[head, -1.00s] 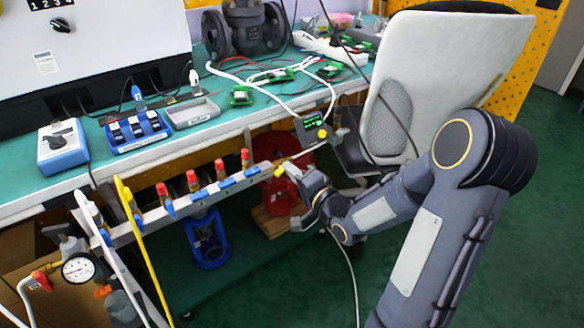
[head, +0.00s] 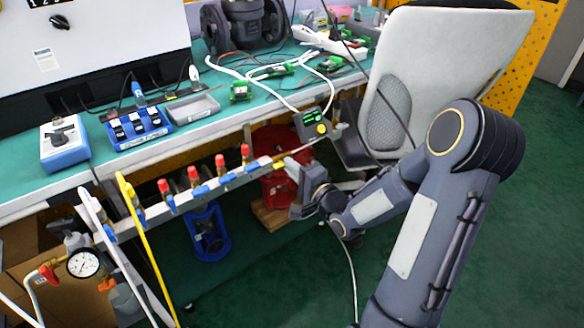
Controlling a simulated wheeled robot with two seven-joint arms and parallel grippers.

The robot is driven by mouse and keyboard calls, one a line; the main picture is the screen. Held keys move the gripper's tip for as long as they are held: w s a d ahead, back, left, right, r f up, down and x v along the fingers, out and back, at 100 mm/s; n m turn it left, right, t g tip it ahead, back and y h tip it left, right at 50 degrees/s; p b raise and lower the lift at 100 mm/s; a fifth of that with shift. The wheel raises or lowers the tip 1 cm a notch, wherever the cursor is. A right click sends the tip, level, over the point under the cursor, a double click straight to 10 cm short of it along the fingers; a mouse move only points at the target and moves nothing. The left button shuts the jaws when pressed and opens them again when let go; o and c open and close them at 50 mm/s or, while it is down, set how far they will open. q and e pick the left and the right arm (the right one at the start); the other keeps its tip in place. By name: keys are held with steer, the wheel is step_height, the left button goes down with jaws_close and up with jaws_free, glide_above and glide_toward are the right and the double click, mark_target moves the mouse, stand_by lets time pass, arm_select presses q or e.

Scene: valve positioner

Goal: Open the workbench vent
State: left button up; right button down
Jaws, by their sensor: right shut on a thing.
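The workbench air rail (head: 232,182) runs below the bench's front edge. A small yellow vent part (head: 279,164) sits at the rail's right end. My right gripper (head: 291,166) is at that end, its fingers shut on the vent's handle. The fingers cover most of the handle, so its exact angle is hidden. My left gripper is not in view.
Several red-capped valves (head: 220,162) stand along the rail. A display box with a yellow knob (head: 312,124) hangs at the bench edge just above my right gripper. A chair (head: 425,75) stands close behind my right arm. A pressure gauge (head: 83,263) is at lower left.

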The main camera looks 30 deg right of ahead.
steer(key=c, duration=1.5)
jaws_free()
steer(key=s, duration=0.2)
steer(key=s+p, duration=0.1)
steer(key=s, duration=0.4)
steer(key=shift+s+d, duration=0.35)
steer(key=shift+s, duration=0.05)
